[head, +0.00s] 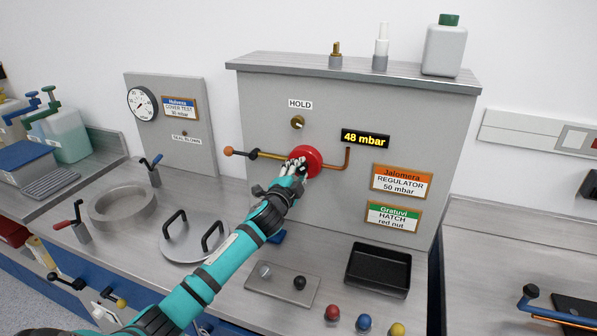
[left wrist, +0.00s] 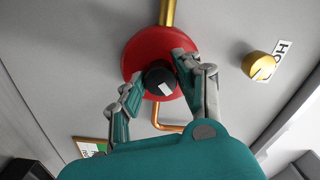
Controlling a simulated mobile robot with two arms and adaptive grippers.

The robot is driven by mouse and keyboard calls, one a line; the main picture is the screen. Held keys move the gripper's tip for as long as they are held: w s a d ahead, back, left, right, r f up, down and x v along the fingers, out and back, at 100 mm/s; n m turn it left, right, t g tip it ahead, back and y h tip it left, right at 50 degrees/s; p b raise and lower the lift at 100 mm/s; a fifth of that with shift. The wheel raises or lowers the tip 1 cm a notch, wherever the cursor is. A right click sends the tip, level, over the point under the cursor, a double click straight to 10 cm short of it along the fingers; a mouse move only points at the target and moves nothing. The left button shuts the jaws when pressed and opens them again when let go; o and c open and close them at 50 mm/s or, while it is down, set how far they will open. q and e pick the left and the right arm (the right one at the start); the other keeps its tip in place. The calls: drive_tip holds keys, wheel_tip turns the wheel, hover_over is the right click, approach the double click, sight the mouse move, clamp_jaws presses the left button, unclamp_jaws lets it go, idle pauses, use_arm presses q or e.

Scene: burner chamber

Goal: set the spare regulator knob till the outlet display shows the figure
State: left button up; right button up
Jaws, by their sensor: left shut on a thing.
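A round red regulator (head: 311,157) sits on the grey panel (head: 262,88), with a brass pipe on its left and a copper pipe on its right. The left wrist view shows a black knob (left wrist: 160,79) with a white mark at the centre of the red regulator (left wrist: 150,47). My left gripper (head: 297,168) is shut on this knob, one finger on each side; the hand hides it in the head view. The outlet display (head: 365,138) reads 48 mbar. An orange card (head: 401,181) reads "Jalomera REGULATOR 50 mbar". My right gripper is not in view.
A brass knob (head: 298,122) under a HOLD label sits above the regulator. A gauge (head: 142,104) is on the left panel. A lid with two handles (head: 194,236), a black tray (head: 378,270) and a flat plate with two knobs (head: 283,286) are on the bench below.

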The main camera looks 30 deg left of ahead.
use_arm(q)
drive_tip(key=o, duration=1.1)
drive_tip(key=shift+o, duration=0.2)
drive_tip(key=v, duration=1.2)
drive_tip(key=shift+f, duration=0.2)
